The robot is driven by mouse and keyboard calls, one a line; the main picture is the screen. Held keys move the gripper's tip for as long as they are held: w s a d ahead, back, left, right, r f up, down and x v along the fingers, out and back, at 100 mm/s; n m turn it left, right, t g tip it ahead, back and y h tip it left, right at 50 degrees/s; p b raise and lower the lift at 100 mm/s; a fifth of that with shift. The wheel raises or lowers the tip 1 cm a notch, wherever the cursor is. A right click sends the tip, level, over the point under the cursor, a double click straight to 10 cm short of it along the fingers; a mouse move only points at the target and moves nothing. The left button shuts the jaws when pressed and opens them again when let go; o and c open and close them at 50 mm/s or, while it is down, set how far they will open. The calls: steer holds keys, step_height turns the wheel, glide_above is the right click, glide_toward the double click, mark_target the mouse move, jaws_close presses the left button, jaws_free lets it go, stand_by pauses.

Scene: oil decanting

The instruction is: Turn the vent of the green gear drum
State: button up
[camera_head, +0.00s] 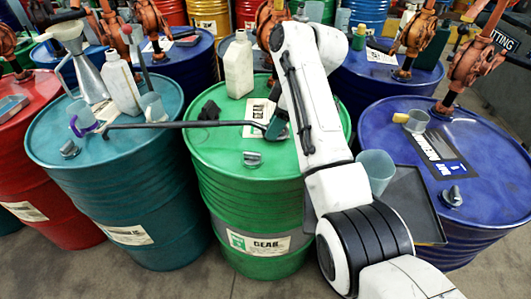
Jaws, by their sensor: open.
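The green gear drum (216,150) stands upright in the middle, with "GEAR" labels on its top and side. A small grey vent cap (252,159) sits on its lid near the front rim. Whether the vent is turned open or closed is too small to tell. My white arm rises from the lower right and crosses the drum's right side. Its upper end is near the back of the drum lid. No contact between my arm and the vent is visible.
A white jug (239,66) and a black item (209,111) sit on the green lid. A dark pipe (180,125) runs across to the teal drum (120,180). A blue drum (485,165) stands right, beside a grey tray (415,205).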

mark_target(260, 153)
steer(key=x, duration=1.1)
steer(key=shift+w+d+f, duration=0.15)
steer(key=shift+w+f, duration=0.1)
steer(key=shift+f, duration=0.05)
jaws_close()
